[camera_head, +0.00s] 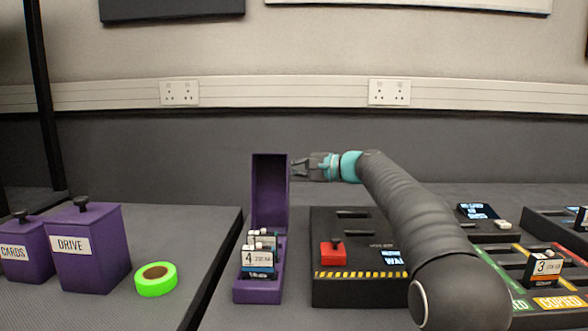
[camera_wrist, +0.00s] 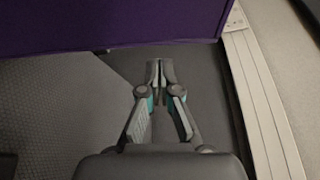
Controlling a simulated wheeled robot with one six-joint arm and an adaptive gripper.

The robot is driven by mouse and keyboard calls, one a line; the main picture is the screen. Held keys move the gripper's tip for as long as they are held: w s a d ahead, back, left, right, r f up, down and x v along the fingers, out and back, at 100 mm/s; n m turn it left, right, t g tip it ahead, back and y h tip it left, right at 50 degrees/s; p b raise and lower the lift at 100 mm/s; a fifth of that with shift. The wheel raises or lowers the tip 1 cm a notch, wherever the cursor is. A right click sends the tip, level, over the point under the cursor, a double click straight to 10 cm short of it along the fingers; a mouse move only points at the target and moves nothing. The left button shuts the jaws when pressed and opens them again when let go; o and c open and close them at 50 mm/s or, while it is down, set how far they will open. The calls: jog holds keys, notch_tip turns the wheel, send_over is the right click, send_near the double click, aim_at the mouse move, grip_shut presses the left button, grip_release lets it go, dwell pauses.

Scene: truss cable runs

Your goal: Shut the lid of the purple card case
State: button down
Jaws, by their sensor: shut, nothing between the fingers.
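The purple card case (camera_head: 257,294) stands on the table in the middle of the head view, with its lid (camera_head: 269,195) raised upright at the back. Small numbered cards (camera_head: 259,258) stand inside it, the front one marked 4. My gripper (camera_head: 296,168) is shut and empty. It is at the right edge of the raised lid, near its upper part; I cannot tell whether it touches. In the wrist view my shut fingertips (camera_wrist: 160,64) point towards a purple surface (camera_wrist: 110,25), which looks like the lid and fills the top left.
A black control box (camera_head: 360,289) with a red switch (camera_head: 333,252) stands just right of the case, under my arm. At left are purple boxes marked DRIVE (camera_head: 92,265) and CARDS (camera_head: 22,262), and a green tape roll (camera_head: 156,280). A wall with sockets (camera_head: 389,92) is behind.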

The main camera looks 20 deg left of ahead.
jog(key=shift+s+d+r, duration=0.15)
jog(key=shift+s+r, duration=0.05)
jog(key=shift+s, duration=0.5)
jog(key=shift+s+d+r, duration=0.1)
jog(key=shift+s+r, duration=0.05)
jog(key=shift+s, duration=0.5)
jog(key=shift+a, duration=0.1)
jog(key=shift+b, duration=0.45)
